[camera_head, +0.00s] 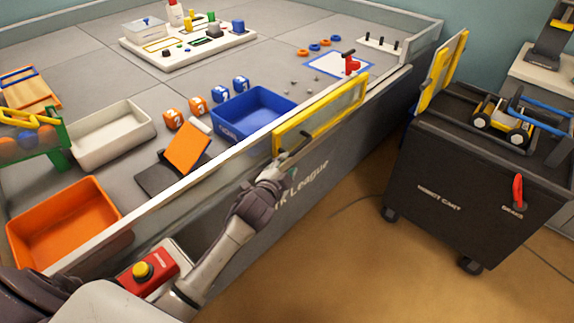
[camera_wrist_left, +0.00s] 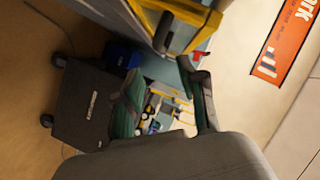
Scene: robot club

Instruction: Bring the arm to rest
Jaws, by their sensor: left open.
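My left arm (camera_head: 225,250) reaches up from the bottom of the head view, along the outside of the table's front wall. Its gripper (camera_head: 294,153) is open, just in front of the lower edge of a yellow-framed clear panel (camera_head: 325,110) on that wall. I cannot tell whether they touch. In the left wrist view the open jaws (camera_wrist_left: 160,72) show nothing held between them, and the yellow frame (camera_wrist_left: 180,22) is close by at the top. My right gripper is in neither view.
The table wall (camera_head: 215,160) runs beside my arm. A red box with a yellow button (camera_head: 143,271) sits near my forearm. A black robot cart (camera_head: 470,190) stands to the right, with open floor (camera_head: 330,260) between. An orange bin (camera_head: 65,225) and blue bin (camera_head: 255,112) are on the table.

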